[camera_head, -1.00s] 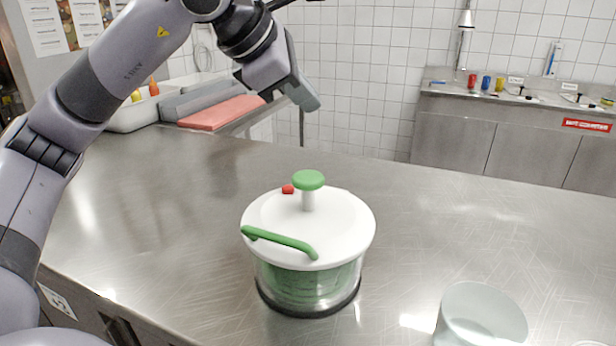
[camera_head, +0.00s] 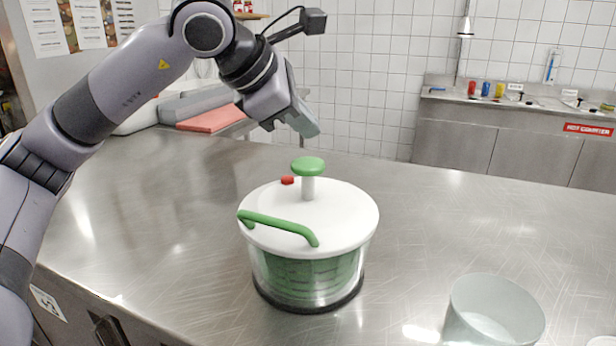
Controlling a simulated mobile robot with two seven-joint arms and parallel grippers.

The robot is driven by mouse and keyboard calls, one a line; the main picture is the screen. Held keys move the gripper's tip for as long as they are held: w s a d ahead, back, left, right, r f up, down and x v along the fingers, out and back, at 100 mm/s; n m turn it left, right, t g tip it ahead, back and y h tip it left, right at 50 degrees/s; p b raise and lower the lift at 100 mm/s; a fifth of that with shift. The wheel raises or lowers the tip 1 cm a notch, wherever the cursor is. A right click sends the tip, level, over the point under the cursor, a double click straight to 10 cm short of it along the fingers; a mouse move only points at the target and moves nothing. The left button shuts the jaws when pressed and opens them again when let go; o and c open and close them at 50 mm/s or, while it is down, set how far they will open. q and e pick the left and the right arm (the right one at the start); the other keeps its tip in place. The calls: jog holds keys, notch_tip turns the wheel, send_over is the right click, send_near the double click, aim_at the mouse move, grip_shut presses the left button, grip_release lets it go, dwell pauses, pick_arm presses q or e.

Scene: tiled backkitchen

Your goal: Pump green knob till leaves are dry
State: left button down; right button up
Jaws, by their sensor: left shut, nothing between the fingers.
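The salad spinner stands upright on the steel counter, with a white lid (camera_head: 335,214) and a clear bowl (camera_head: 308,280) showing green inside. Its green knob (camera_head: 308,166) sits raised on a white stem at the middle of the lid. The leaves cannot be made out singly. My right gripper is out of view.
A clear, empty-looking container (camera_head: 492,310) stands on the counter (camera_head: 430,230) at the front right. A red board (camera_head: 210,120) lies at the back left. The counter right of the spinner is mostly free.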

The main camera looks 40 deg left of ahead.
aim_at(305, 164)
pick_arm(q)
notch_tip(305, 164, down, 2)
jog(key=shift+f+b, duration=0.1)
jog(key=shift+b, duration=0.4)
dwell(1.5)
jog(key=shift+f+b, duration=0.4)
jog(key=shift+b, duration=0.15)
jog(key=shift+f+b, duration=1.65)
jog(key=shift+f, duration=0.25)
dwell(1.3)
jog(key=shift+r, duration=0.15)
jog(key=shift+r+p, duration=1.75)
jog(key=shift+r, duration=0.4)
